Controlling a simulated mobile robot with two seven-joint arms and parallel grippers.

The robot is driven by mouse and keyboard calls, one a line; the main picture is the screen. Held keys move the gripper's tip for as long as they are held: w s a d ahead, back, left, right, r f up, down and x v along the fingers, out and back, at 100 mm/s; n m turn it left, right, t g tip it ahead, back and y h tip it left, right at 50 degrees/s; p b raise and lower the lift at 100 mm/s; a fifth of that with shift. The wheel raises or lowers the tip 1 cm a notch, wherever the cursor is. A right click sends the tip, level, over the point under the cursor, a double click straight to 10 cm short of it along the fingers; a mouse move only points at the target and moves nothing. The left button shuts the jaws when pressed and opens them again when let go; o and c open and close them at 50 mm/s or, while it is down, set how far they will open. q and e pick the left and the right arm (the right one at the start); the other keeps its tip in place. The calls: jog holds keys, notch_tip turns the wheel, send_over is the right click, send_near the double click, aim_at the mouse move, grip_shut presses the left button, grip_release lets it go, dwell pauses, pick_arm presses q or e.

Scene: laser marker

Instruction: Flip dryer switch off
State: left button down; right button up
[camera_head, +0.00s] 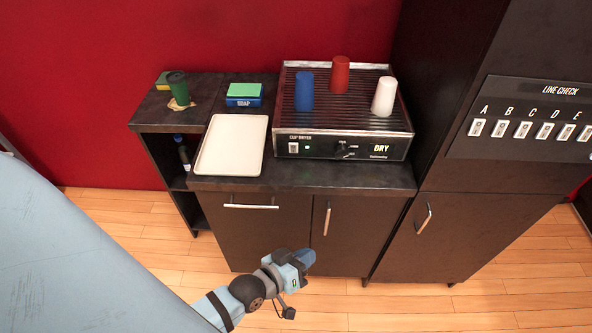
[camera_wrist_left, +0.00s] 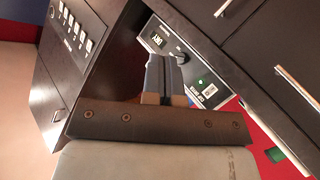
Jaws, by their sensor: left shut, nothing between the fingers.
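The cup dryer (camera_head: 343,148) stands on the dark counter, a ridged rack on top and a control panel in front. Its small white switch (camera_head: 293,148) is at the panel's left, beside a lit green light (camera_head: 308,149). A black knob (camera_head: 343,151) and a lit "DRY" display (camera_head: 381,149) are further right. In the left wrist view the switch (camera_wrist_left: 209,91) shows to the right of the fingers; its position is too small to tell. My left gripper (camera_head: 306,258) is shut and empty, in front of the cabinet doors and apart from the dryer. My right gripper is out of view.
Blue (camera_head: 304,91), red (camera_head: 340,74) and white (camera_head: 383,97) cups stand on the rack. A white tray (camera_head: 232,146) lies left of the dryer. A tall cabinet (camera_head: 470,190) with a row of lettered switches stands right. Floor before the cabinets is clear.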

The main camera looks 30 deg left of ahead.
pick_arm(q)
jog(key=w+a+r+n+t+y+b, duration=0.1)
jog(key=w+a+r+n+t+y, duration=0.15)
jog(key=w+r+n+t, duration=0.5)
jog(key=w+a+f+n+g+y+b, duration=0.1)
jog(key=w+a+f+n+g+y, duration=0.1)
jog(key=a+f+n+g+y, duration=0.3)
jog(key=a+n+y, duration=0.4)
jog(key=n+y, duration=0.3)
jog(key=n, duration=0.2)
jog(key=shift+w+f+n+b, duration=0.15)
jog(key=shift+w+n+b, duration=0.15)
jog(key=shift+w+n, duration=0.1)
jog(key=shift+a+y, duration=0.1)
jog(key=shift+y, duration=0.15)
jog(key=p, duration=0.3)
send_near(293, 146)
jog(key=x, duration=0.6)
jog(key=shift+w, duration=0.1)
jog(key=shift+w+a, duration=0.45)
jog(key=shift+w, duration=0.15)
